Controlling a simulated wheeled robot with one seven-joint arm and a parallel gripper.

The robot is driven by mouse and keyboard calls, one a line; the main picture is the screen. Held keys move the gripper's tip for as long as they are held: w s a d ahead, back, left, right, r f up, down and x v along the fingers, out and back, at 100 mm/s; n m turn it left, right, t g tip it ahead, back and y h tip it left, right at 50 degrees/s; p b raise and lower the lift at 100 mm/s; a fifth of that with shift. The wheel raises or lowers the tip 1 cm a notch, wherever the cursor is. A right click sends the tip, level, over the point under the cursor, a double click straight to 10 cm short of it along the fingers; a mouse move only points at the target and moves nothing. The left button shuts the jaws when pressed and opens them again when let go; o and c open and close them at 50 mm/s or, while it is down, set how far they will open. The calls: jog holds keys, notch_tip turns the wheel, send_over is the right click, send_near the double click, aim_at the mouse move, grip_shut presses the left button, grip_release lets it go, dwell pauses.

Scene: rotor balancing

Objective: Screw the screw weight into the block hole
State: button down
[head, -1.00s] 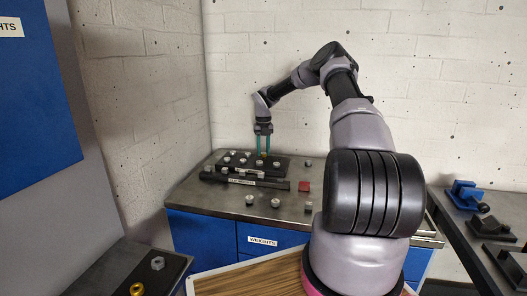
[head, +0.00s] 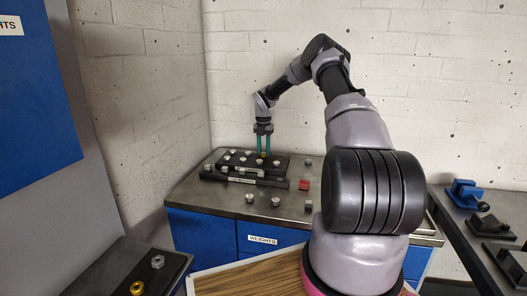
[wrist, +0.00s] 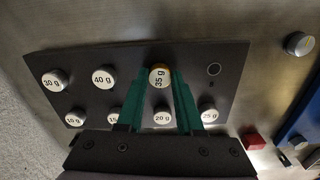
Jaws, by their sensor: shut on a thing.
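The screw weight labelled 35 g (wrist: 159,78) has a white top and a brass-coloured edge. It sits in the back row of a dark block (wrist: 118,62), which also shows on the bench in the head view (head: 281,163). My gripper (wrist: 160,72) is shut on this weight, with one green finger on each side. In the head view, my gripper (head: 263,154) points down at the block. An empty-looking round hole (wrist: 213,69) lies to the right of the weight. I cannot tell how deep the weight sits, as its lower part is hidden.
Weights labelled 30 g (wrist: 54,79) and 40 g (wrist: 104,77) stand left of the held one, with several more in the front row. A red cube (head: 304,184) and loose metal weights (head: 249,198) lie on the bench. A wall stands close behind.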

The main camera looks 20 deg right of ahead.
jog(key=m, duration=0.5)
jog(key=shift+f, duration=0.1)
jog(key=m, duration=0.6)
jog(key=shift+m, duration=0.4)
jog(key=m, duration=0.6)
jog(key=shift+a+f+m, duration=0.1)
jog(key=shift+m, duration=0.2)
jog(key=m, duration=0.5)
jog(key=shift+s, duration=0.1)
jog(key=m, duration=0.6)
jog(key=shift+m, duration=0.4)
jog(key=shift+f, duration=0.1)
